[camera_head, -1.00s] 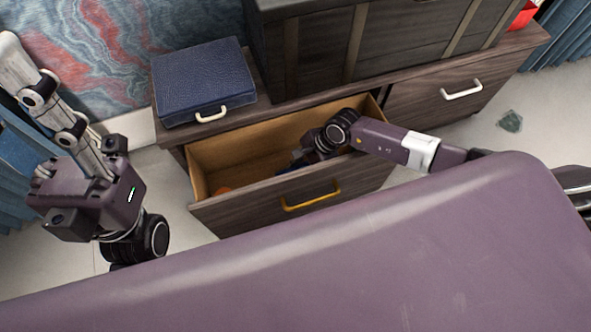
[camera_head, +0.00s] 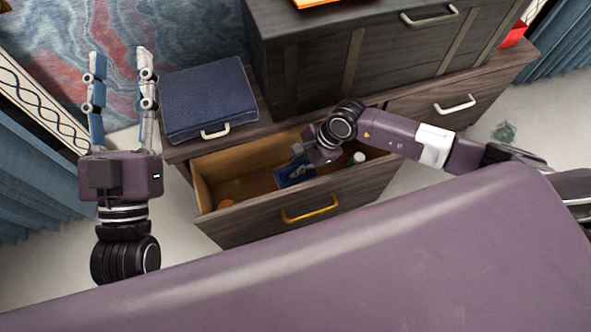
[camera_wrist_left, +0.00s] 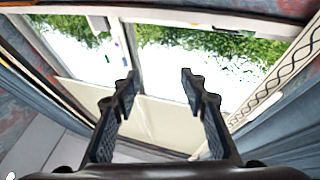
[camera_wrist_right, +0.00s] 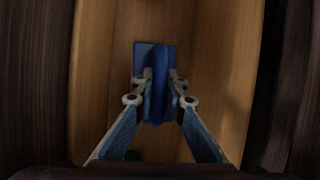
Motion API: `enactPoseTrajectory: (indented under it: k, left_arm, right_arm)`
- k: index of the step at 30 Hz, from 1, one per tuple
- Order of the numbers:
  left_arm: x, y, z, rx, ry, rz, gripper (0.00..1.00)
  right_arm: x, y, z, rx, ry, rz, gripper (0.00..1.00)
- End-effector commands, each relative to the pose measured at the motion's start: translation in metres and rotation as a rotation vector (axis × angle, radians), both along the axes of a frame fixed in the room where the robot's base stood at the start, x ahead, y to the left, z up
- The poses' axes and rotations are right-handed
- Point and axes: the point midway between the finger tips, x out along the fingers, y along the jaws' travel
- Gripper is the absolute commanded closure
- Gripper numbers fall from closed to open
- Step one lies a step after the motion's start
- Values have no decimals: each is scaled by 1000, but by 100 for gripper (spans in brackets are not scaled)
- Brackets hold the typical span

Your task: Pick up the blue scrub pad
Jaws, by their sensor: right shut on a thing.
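The blue scrub pad (camera_head: 295,172) is inside the open drawer, under my right gripper (camera_head: 298,155). In the right wrist view the pad (camera_wrist_right: 146,52) has a flat part and a raised ridge. My right gripper's two fingers (camera_wrist_right: 160,88) are closed on the ridge from both sides. The fingers partly hide the pad, and I cannot tell whether it touches the drawer floor. My left gripper (camera_head: 120,60) is open and empty, with fingers pointing up, left of the cabinet. In the left wrist view its fingers (camera_wrist_left: 158,85) are wide apart.
The open wooden drawer (camera_head: 250,220) also holds an orange item (camera_head: 225,204) and a white-and-green item (camera_head: 357,158). A dark blue case (camera_head: 208,98) and a dark chest (camera_head: 310,60) stand on the cabinet. Drawer walls stand close around my right gripper.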

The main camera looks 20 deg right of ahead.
Motion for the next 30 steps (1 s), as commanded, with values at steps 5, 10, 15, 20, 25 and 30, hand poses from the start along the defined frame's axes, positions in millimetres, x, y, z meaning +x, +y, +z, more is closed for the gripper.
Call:
enactPoseTrajectory:
  k: [5,10,15,20,25,30]
  left_arm:
    - [17,3,-49,68,248,16,60]
    - [19,8,-96,122,454,27,60]
    - [14,14,-131,160,604,36,60]
    - [9,18,-150,180,686,41,60]
    - [6,19,-158,189,720,44,60]
    - [6,19,-159,190,723,44,60]
  right_arm:
    - [1,0,38,0,-4,2,100]
    - [1,-1,65,-1,-4,0,100]
    - [1,0,86,0,-3,0,100]
    - [0,0,97,0,-1,0,100]
    - [0,0,101,0,-1,0,100]
    - [0,0,101,0,-1,0,100]
